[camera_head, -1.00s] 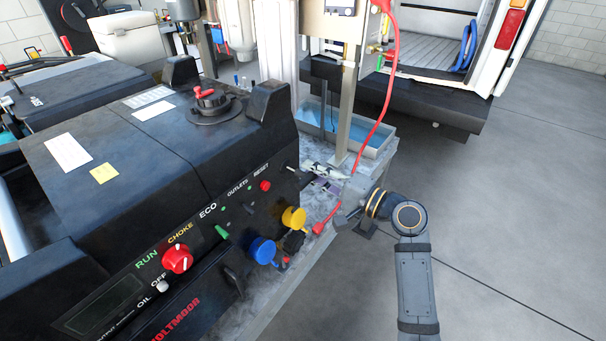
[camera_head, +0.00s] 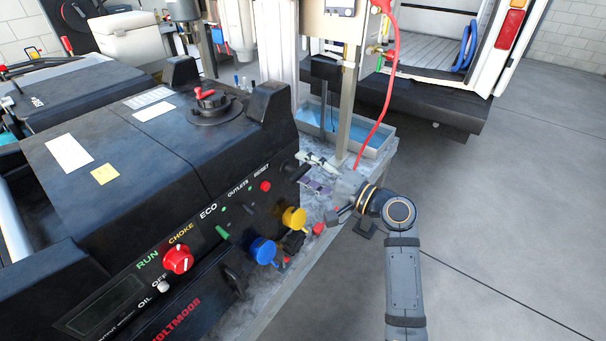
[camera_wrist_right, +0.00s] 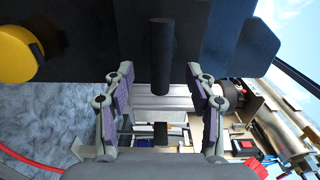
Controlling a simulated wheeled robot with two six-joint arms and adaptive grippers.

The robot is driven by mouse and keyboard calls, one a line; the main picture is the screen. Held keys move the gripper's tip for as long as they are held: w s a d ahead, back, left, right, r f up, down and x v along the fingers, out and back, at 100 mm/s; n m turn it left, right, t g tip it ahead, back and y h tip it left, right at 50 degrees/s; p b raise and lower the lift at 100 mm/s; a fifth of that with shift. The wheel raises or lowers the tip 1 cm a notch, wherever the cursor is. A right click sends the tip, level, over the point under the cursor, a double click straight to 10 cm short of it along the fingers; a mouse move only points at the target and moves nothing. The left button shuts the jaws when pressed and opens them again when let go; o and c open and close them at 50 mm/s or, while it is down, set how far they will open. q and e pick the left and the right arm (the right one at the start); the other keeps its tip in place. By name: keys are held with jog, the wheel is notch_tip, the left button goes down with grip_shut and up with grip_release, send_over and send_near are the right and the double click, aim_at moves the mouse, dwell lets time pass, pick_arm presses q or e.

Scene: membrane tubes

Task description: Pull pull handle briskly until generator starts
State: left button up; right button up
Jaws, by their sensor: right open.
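The black generator (camera_head: 110,190) stands at the left with its control panel facing the lower right. A short black bar, which looks like the pull handle (camera_head: 297,173), sticks out near the panel's far end. In the right wrist view the black handle (camera_wrist_right: 161,55) comes down from the top, with its lower end between the fingers. My right gripper (camera_head: 336,213) is beside the panel's far end in the head view. In its wrist view the gripper (camera_wrist_right: 158,92) is open, with a finger on each side of the handle and gaps between. My left gripper is not in view.
A yellow cap (camera_head: 294,217) and a blue cap (camera_head: 262,250) stick out of the panel near my right gripper. A red knob (camera_head: 178,259) sits nearer. A red hose (camera_head: 386,100) hangs behind the gripper. A blue-lined tray (camera_head: 376,143) stands farther back. Floor at the right is clear.

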jog(key=b+v, duration=0.1)
jog(key=v, duration=0.7)
jog(key=shift+s+d, duration=0.25)
jog(key=shift+d, duration=0.1)
